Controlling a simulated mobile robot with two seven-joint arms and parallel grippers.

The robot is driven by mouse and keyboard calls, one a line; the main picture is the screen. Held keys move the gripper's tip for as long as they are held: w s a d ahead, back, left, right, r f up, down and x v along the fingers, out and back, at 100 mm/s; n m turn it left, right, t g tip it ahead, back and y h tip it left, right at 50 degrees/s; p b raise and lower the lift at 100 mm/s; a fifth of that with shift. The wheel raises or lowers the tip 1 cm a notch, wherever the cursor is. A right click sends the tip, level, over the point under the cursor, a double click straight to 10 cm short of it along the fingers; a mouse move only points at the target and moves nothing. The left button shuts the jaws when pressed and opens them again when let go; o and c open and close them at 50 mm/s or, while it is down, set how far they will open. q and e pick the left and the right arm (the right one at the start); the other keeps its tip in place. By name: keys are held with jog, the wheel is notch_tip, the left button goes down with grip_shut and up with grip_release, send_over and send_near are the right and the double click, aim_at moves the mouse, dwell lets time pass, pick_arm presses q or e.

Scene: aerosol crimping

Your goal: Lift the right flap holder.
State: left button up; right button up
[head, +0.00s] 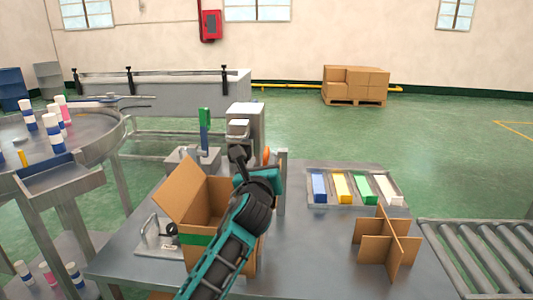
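An open cardboard carton (201,206) with a green band stands on the metal table, its left flap tilted outward. My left arm crosses in front of its right side and hides much of it. My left gripper (238,157) is above the carton's back right part; its fingers are dark and small, and I cannot tell whether they are open. A grey upright metal piece (282,180) stands just right of my wrist, partly hidden; it may be the right flap holder. A metal bracket with a bent handle (150,228) is left of the carton. My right gripper is not in view.
A tray (310,201) of blue, yellow, green and white blocks and a cardboard divider (385,243) are on the table's right side. A roller conveyor (480,255) adjoins at right. A grey machine (245,125) stands behind the carton. A round turntable (95,135) is at left.

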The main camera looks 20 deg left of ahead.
aim_at(266, 154)
pick_arm(q)
jog(key=b+x, duration=0.1)
jog(key=x, duration=0.6)
jog(key=shift+w, duration=0.15)
grip_shut()
dwell(0.5)
